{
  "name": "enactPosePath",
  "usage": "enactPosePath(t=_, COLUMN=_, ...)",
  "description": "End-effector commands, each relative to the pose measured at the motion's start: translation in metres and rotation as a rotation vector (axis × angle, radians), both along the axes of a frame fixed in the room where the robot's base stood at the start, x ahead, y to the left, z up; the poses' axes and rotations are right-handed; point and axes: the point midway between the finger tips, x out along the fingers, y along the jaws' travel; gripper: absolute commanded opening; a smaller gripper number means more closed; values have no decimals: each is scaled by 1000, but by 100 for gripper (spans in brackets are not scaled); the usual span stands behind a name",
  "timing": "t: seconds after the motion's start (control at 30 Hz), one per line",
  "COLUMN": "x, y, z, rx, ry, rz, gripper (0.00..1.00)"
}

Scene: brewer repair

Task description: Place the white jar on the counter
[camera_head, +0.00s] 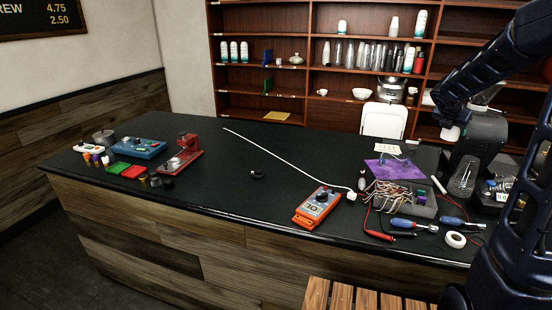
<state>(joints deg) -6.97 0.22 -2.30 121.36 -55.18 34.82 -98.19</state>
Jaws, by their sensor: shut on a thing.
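My arm reaches in from the right, with my gripper (447,119) above the back right of the counter (240,180), near a dark machine. The gripper is shut on a small white thing, which looks to be the white jar (450,133). Only its lower part shows below the dark fingers; the rest is hidden. It appears apart from the counter top, though the exact height is hard to tell.
A dark brewer (482,135) stands right of the gripper. A parts tray (400,208), purple cloth (393,169), orange multimeter (316,208) and tools crowd the right side. A red stand (184,152) and blue box (139,149) stand left. The counter's middle is mostly clear.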

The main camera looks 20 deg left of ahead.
Motion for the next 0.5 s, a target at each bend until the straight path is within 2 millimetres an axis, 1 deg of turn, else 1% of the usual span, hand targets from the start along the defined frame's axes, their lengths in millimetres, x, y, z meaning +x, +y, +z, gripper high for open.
enactPosePath(t=0.03, x=6, y=12, z=2, rx=1, ry=-2, rz=17, gripper=0)
enactPosePath(t=0.17, x=22, y=45, z=4, rx=1, ry=-2, rz=64, gripper=0)
enactPosePath(t=0.27, x=35, y=79, z=7, rx=0, ry=-1, rz=108, gripper=0)
enactPosePath(t=0.47, x=58, y=160, z=11, rx=1, ry=-1, rz=208, gripper=0)
enactPosePath(t=0.5, x=62, y=177, z=12, rx=1, ry=-2, rz=228, gripper=0)
